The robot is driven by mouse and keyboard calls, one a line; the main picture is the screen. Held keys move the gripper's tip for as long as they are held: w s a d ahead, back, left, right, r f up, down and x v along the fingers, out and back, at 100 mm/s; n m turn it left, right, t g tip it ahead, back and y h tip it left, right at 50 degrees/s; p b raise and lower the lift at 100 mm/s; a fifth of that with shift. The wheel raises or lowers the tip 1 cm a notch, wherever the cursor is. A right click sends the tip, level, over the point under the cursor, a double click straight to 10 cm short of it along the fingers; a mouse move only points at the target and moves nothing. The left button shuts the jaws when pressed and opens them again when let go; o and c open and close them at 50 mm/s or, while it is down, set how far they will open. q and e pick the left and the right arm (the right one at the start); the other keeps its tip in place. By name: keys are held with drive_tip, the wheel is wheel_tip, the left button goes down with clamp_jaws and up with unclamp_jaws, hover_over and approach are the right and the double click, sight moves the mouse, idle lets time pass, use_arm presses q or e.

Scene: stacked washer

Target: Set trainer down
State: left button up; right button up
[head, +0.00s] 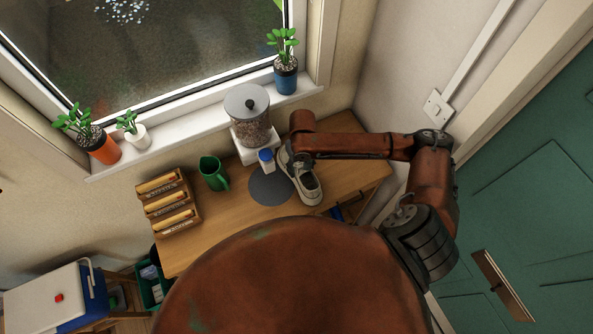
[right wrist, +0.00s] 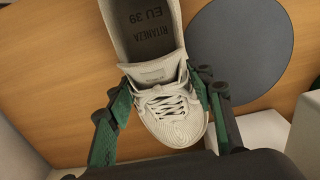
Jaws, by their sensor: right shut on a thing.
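A pale grey-white trainer (head: 309,190) is at the right part of the wooden table (head: 235,222), beside and partly over the right edge of a round grey mat (head: 268,188). My right gripper (head: 293,163) is shut on the trainer. In the right wrist view its green-padded fingers (right wrist: 163,84) press on both sides of the laced front of the trainer (right wrist: 172,118). The trainer's opening faces up, with "EU 39" on the insole. I cannot tell whether its sole touches the table. My left gripper is not in view.
A dispenser with a clear jar (head: 252,132) and white base stands behind the mat. A green mug (head: 213,173) and a wooden rack (head: 169,205) are left. Potted plants line the sill (head: 205,125). Bare tabletop lies between rack and mat. A green door (head: 540,190) is right.

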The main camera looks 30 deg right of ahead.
drive_tip(key=shift+r, duration=0.1)
drive_tip(key=o, duration=1.5)
drive_tip(key=shift+o, duration=0.2)
